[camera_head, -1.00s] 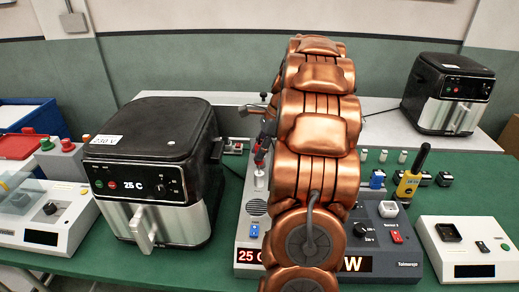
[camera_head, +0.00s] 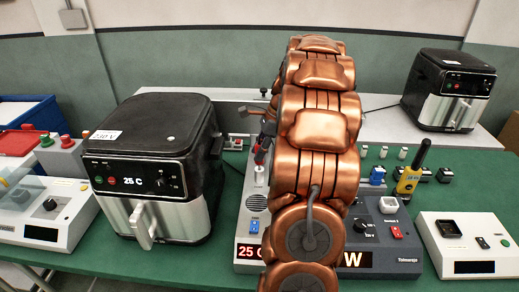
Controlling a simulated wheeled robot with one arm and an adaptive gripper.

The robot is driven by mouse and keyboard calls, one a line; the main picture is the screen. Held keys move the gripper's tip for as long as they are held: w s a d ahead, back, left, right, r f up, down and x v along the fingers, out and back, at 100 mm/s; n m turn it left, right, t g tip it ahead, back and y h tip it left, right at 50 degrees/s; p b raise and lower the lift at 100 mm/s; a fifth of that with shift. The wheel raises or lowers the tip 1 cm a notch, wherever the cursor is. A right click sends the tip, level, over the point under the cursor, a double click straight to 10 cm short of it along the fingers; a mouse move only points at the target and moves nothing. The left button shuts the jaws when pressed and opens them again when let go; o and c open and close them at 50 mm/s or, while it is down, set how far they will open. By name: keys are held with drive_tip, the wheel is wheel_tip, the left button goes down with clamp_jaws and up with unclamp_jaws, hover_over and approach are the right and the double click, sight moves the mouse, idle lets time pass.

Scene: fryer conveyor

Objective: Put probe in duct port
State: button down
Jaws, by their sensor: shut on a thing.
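My copper arm stands in the middle and hides much of what is behind it. My gripper (camera_head: 263,138) shows only in part at the arm's left edge, pointing down over the grey test unit (camera_head: 247,222). It is shut on a thin thing with red and dark parts, the probe (camera_head: 262,154), mostly hidden by the fingers. Just below is a pale upright fitting (camera_head: 259,175) on the unit, perhaps the duct port. The probe's tip is close above or at this fitting; I cannot tell whether it is inside.
A black and silver fryer (camera_head: 150,165) reading 25 C stands left of the unit. A yellow handheld meter (camera_head: 410,180) stands at right, near a white box (camera_head: 480,245). Another fryer (camera_head: 448,90) stands at the back right. Green table (camera_head: 225,250) shows between them.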

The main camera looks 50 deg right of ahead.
drive_tip(key=shift+f+b, duration=0.3)
drive_tip(key=shift+f, duration=0.9)
idle(0.3)
drive_tip(key=c, duration=0.8)
unclamp_jaws()
drive_tip(key=shift+r, duration=0.15)
drive_tip(key=p+v, duration=0.2)
drive_tip(key=v, duration=0.3)
drive_tip(key=shift+d+r+p, duration=0.15)
drive_tip(key=shift+r+p, duration=0.2)
drive_tip(key=shift+p, duration=0.05)
drive_tip(key=v, duration=1.2)
idle(0.3)
